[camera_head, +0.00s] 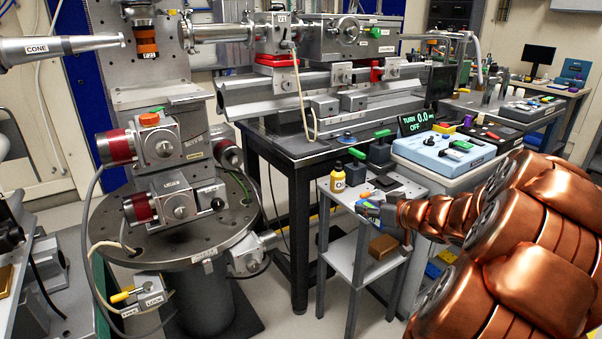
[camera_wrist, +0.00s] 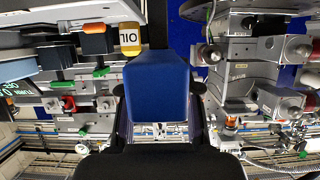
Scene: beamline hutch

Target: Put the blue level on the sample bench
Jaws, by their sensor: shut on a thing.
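The blue level (camera_wrist: 157,88) fills the middle of the wrist view, between the fingers of my gripper (camera_wrist: 158,112), which is shut on it. In the head view my gripper (camera_head: 378,210) is at the small grey side stand, at the end of my copper-coloured arm. The level cannot be made out clearly there. A dark-topped bench (camera_head: 285,147) stands behind the stand and carries a large rail assembly. No label shows which surface is the sample bench.
A pale blue control box (camera_head: 441,152) stands to the right. A round metal pedestal (camera_head: 185,245) is at left. Some bare bench top shows at its front edge.

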